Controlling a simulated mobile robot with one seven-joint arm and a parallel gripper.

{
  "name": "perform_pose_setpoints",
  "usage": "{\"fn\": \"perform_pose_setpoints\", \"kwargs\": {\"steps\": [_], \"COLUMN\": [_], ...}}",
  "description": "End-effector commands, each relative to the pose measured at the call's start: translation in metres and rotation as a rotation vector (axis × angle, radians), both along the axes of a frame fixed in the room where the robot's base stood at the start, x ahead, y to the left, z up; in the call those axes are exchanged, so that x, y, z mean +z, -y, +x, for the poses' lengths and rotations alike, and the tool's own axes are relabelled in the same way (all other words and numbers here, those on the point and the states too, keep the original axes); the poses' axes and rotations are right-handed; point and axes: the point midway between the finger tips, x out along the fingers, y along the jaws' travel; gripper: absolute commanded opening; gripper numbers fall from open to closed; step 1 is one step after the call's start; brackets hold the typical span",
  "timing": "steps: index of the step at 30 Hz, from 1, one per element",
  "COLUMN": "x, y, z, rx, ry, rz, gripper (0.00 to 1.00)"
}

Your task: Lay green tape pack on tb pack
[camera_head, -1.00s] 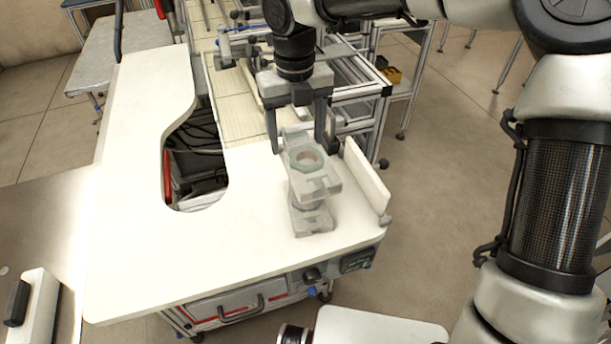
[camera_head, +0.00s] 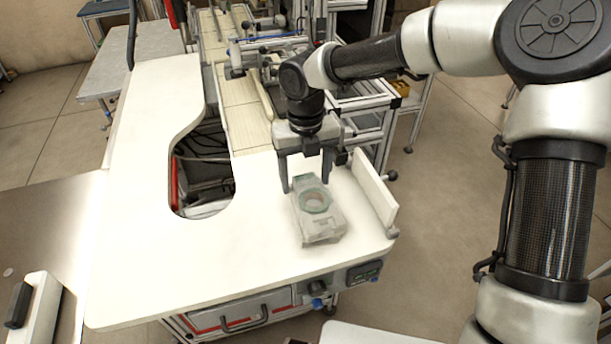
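The green tape pack (camera_head: 313,201), a clear, pale case with a greenish ring in it, lies near the right end of the white tabletop. It sits over the other clear pack, the tb pack (camera_head: 322,238), which is mostly hidden beneath it. The two look like one low stack, and any small gap between them cannot be made out. My gripper (camera_head: 306,184) points down at the far end of the stack. One finger is on each side of the green tape pack, close against it.
A white upright panel (camera_head: 362,191) stands along the tabletop's right edge, close to the stack. A cutout (camera_head: 202,172) with dark cables opens to the left. The tabletop (camera_head: 200,260) in front and to the left is bare.

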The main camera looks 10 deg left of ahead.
Motion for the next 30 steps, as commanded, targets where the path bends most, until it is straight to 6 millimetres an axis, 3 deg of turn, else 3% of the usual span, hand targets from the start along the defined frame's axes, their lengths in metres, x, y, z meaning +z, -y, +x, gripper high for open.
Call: {"fn": "perform_pose_setpoints", "kwargs": {"steps": [1, 3, 14, 17, 30], "x": [0.0, 0.0, 0.004, 0.016, 0.104], "y": [0.0, 0.0, 0.0, 0.0, -0.001], "z": [0.0, 0.0, 0.0, 0.001, 0.001], "rx": [0.0, 0.0, 0.0, -0.001, -0.001], "ry": [-0.001, 0.0, 0.001, 0.002, 0.002], "rz": [-0.001, 0.0, 0.001, 0.0, 0.001], "gripper": [0.72, 0.84, 0.84, 0.84, 0.84]}}
